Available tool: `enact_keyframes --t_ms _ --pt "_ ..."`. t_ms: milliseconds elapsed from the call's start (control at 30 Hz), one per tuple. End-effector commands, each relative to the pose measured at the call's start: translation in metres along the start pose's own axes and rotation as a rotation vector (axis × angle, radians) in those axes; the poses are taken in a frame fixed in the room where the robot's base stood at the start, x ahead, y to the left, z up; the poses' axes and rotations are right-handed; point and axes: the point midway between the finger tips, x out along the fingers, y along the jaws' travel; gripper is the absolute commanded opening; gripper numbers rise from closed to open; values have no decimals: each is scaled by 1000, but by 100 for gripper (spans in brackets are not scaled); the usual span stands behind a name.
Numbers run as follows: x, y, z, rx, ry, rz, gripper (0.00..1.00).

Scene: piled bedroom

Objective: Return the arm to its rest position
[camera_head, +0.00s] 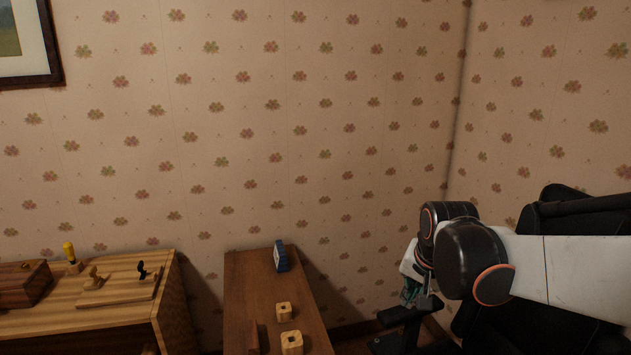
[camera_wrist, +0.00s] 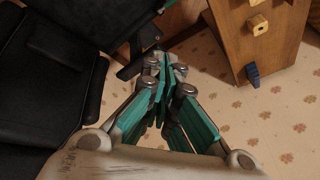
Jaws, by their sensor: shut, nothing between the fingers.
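My gripper (camera_wrist: 165,75) shows in the wrist view with its teal fingers together and nothing between them. In the head view my gripper (camera_head: 411,292) is small and partly hidden behind my arm's dark joints at the lower right. My white arm reaches in from the right edge, with the gripper hanging low beside the black chair. The gripper is apart from the wooden tables and touches no loose object that I can make out.
A black chair (camera_head: 580,217) stands behind my arm; its black seat (camera_wrist: 40,95) fills the wrist view's left. A brown table (camera_head: 254,290) holds a blue object (camera_head: 281,257) and wooden blocks (camera_head: 284,311). A lighter wooden cabinet (camera_head: 172,300) stands left.

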Motion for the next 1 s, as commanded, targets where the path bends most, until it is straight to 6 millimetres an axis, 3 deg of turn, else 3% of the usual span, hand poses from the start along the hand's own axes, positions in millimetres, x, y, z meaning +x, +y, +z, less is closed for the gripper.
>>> enact_keyframes --t_ms 100,400,700,1000 --pt "-28 13 23 -84 26 -15 0" --pt "-76 49 82 -298 96 -42 0" --pt "-94 84 139 -496 167 -55 0" --pt "-94 96 158 -571 195 -57 0"
